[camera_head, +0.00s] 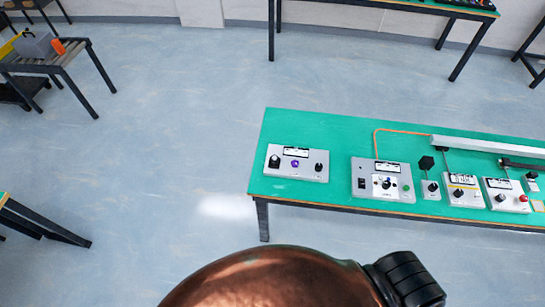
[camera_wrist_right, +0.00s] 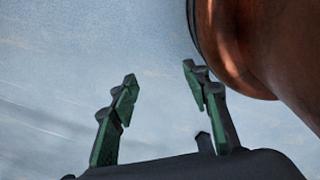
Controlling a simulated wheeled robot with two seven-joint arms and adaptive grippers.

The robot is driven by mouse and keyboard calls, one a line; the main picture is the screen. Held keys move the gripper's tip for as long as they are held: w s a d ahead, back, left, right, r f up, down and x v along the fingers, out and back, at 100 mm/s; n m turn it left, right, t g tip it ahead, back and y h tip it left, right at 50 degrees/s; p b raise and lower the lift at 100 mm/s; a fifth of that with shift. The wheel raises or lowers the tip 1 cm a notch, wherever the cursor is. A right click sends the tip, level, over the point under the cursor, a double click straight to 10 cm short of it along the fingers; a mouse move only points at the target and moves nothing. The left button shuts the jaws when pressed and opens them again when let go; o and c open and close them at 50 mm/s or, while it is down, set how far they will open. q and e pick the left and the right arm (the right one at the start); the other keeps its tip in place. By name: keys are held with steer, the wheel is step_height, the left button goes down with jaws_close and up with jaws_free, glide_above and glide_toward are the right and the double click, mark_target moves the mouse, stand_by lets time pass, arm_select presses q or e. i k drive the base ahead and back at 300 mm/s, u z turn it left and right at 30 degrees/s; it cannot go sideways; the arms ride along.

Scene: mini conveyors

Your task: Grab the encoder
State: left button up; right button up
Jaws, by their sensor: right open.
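Several grey control boxes with knobs and small displays stand on the green table in the head view. One grey box (camera_head: 297,163) with a black knob and a purple knob sits at the table's left end. A second box (camera_head: 383,180) with a white panel and a green button is to its right. I cannot tell which of these is the encoder. My right gripper (camera_wrist_right: 159,74) is open and empty in the right wrist view, with only floor behind its green-padded fingers. My left gripper is not in view.
The green table (camera_head: 320,125) has bare surface at its back left. An orange cable (camera_head: 400,131) and a pale conveyor rail (camera_head: 480,144) lie at its back. A small roller table (camera_head: 62,60) stands at the far left. Open blue floor (camera_head: 180,130) lies between.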

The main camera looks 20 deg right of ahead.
mark_target(274, 159)
steer(key=z, duration=0.55)
steer(key=k, duration=1.3)
steer(key=u, duration=0.15)
steer(key=i, duration=0.65)
steer(key=u, duration=0.7)
steer(key=i, duration=1.45)
steer(key=z, duration=0.85)
